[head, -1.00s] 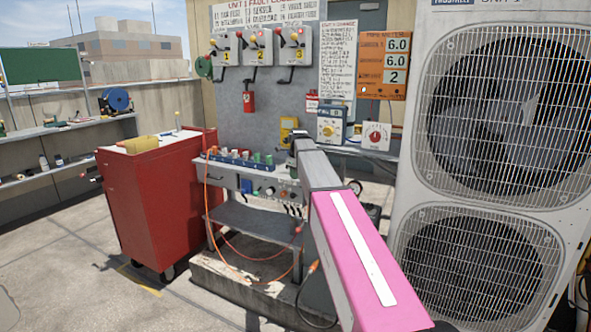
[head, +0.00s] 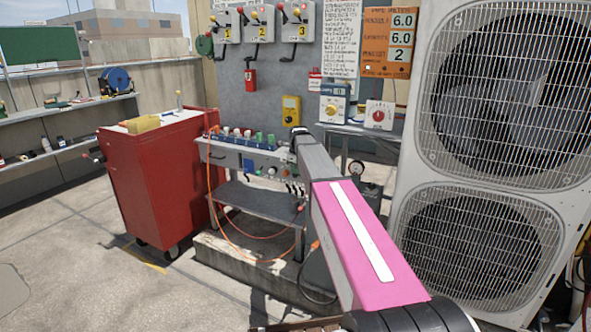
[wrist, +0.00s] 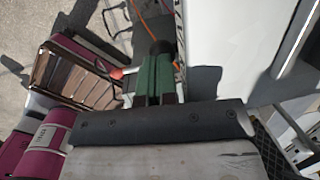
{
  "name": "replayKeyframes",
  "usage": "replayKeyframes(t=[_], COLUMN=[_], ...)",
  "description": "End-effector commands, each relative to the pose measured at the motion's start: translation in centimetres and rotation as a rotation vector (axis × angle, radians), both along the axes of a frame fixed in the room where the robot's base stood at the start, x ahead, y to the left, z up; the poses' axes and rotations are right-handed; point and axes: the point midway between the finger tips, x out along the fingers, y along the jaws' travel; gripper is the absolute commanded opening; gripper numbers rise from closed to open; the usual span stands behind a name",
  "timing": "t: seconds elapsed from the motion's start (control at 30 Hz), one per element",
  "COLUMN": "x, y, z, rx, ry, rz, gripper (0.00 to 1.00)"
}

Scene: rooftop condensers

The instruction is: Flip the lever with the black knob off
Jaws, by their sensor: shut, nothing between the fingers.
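In the head view, three grey switch boxes hang on the grey panel: box 1 (head: 227,28), box 2 (head: 259,28) and box 3 (head: 302,25). Red and yellow knobs show on them, and dark bent handles hang beneath. A control bench (head: 240,154) below carries a row of small coloured knobs or switches. I cannot single out a lever with a black knob. My gripper is not visible in the head view; my pink and grey arm hides part of the bench. In the wrist view my gripper (wrist: 160,50) is shut and empty, its green fingers together over the floor.
A red cabinet (head: 160,185) stands left of the bench. A large white condenser unit (head: 405,180) stands close on the right. A yellow meter (head: 291,110) and a red-dial box (head: 379,115) are behind the arm. Open floor (head: 75,240) lies front left.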

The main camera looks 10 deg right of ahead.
Motion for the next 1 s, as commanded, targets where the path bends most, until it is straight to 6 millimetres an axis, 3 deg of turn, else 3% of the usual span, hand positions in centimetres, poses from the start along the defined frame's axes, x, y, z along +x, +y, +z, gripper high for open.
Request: replayKeyframes(t=[0.33, 1.0], x=[-0.7, -1.9], y=[0.4, 1.4], z=[-0.5, -3.5], rx=[-0.048, -0.304], ry=[-0.066, -0.42], rz=[0.002, 0.001], gripper=[0.0, 0.0])
